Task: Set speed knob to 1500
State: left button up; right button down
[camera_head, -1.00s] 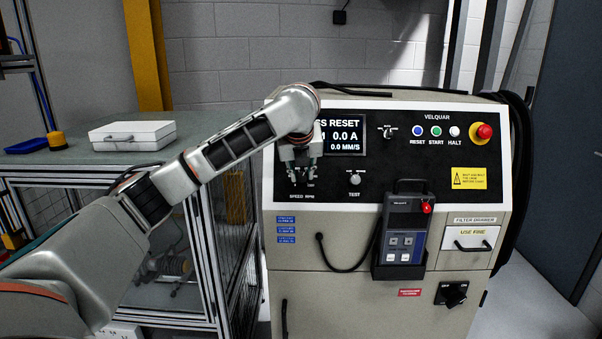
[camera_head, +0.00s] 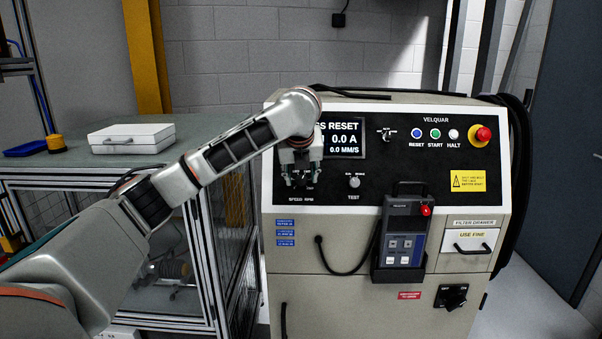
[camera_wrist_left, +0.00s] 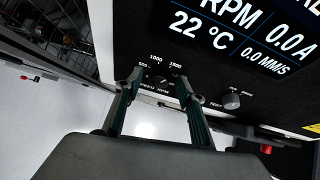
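The speed knob (camera_wrist_left: 161,82) is a small dark dial on the black panel above the SPEED RPM label in the left wrist view. Scale marks around it include 1000 and 1500; its pointer is too small to read surely. My left gripper (camera_wrist_left: 163,88) has its two fingers apart, one on each side of the knob, with no clear contact. In the head view my left gripper (camera_head: 302,183) is at the panel's lower left and mostly hides the knob. The display (camera_head: 343,138) reads 0.0 A and 0.0 MM/S. My right gripper is not in view.
The TEST knob (camera_head: 354,182) is just right of my left gripper. A pendant (camera_head: 402,240) hangs on the cabinet front. RESET, START and HALT buttons and a red emergency stop (camera_head: 482,133) are at upper right. A white case (camera_head: 131,137) sits on the left bench.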

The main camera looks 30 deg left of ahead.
pick_arm(q)
jog(key=v, duration=1.2)
jog(key=shift+f, duration=0.1)
jog(key=s+d+f+n+h, duration=0.1)
jog(key=d+f+n+h, duration=0.25)
jog(key=d+f, duration=0.75)
jog(key=s+d+f+n+h, duration=0.15)
jog(key=d+f+n, duration=0.35)
jog(key=f, duration=1.1)
jog(key=d+f+n+h, duration=0.2)
jog(key=d+f+h, duration=0.2)
jog(key=d+f, duration=0.75)
jog(key=s+f+n+t, duration=0.1)
jog(key=s+f+n, duration=0.3)
jog(key=f, duration=0.5)
jog(key=s+a+f+n+t+y, duration=0.1)
jog(key=s+a+f+n, duration=0.2)
jog(key=s, duration=0.4)
jog(key=s+a+f+n+t+y, duration=0.1)
jog(key=s+a+f+n, duration=0.2)
jog(key=s+f, duration=0.3)
jog(key=s+a+f+n+y, duration=0.1)
jog(key=s+a+f+n, duration=0.2)
jog(key=s, duration=0.6)
jog(key=shift+s+a+f+n+t, duration=0.3)
jog(key=shift+a+f+n+t, duration=0.1)
jog(key=shift+a+f, duration=0.35)
